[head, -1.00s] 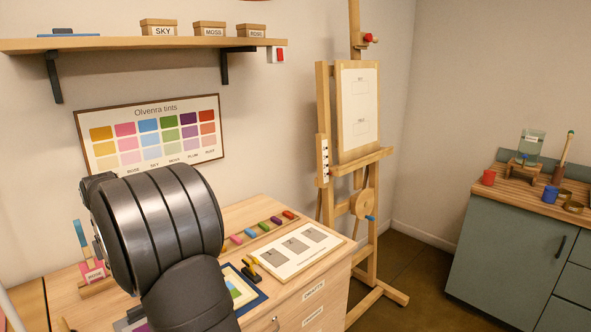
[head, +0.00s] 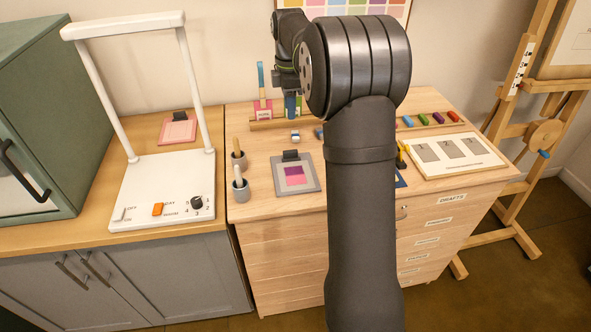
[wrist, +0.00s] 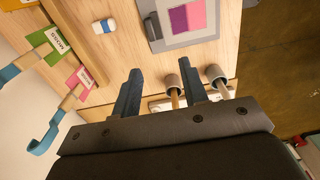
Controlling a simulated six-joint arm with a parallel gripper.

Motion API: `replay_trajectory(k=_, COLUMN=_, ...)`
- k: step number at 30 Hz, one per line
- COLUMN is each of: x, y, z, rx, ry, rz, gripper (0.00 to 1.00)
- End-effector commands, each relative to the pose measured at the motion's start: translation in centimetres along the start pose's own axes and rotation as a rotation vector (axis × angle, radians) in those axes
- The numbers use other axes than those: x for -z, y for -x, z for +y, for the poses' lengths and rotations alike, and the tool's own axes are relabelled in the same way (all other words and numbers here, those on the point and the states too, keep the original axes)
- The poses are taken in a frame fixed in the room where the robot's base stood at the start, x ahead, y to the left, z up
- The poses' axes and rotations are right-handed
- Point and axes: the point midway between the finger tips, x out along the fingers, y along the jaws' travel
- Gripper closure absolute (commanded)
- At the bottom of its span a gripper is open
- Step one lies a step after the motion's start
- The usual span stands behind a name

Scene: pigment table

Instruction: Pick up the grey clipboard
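The grey clipboard (head: 310,186) lies flat on the wooden desk in the head view, left of my arm. It has a black clip at its far edge and a sheet with purple and pink patches. In the wrist view the grey clipboard (wrist: 206,40) shows at the top, beyond the fingertips and partly cut off by the frame edge. My gripper (wrist: 162,80) is open, its two dark fingers apart with nothing held between them. It is apart from the clipboard. In the head view my arm hides part of the desk.
Two grey cups (head: 240,188) with brushes stand just left of the clipboard. A small white and blue block (head: 295,136) lies behind it. A rack (head: 262,124) with tags is at the back. A white framed stand (head: 165,190) and pink clipboard (head: 178,131) are left.

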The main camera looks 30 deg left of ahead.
Motion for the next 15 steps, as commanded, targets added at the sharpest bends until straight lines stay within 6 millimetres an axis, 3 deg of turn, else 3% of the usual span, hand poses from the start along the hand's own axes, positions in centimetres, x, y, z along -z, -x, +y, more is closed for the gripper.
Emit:
replay_trajectory(k=3, x=0.1, y=0.3, z=1.7, rx=-0.001, ry=-0.003, rz=0.000, gripper=0.60)
replay_trajectory(k=7, x=0.1, y=-0.6, z=2.2, rx=0.002, ry=-0.004, rz=0.000, gripper=0.60)
replay_trajectory(k=15, x=0.1, y=-6.2, z=2.1, rx=0.004, ry=-0.004, rz=0.000, gripper=0.60)
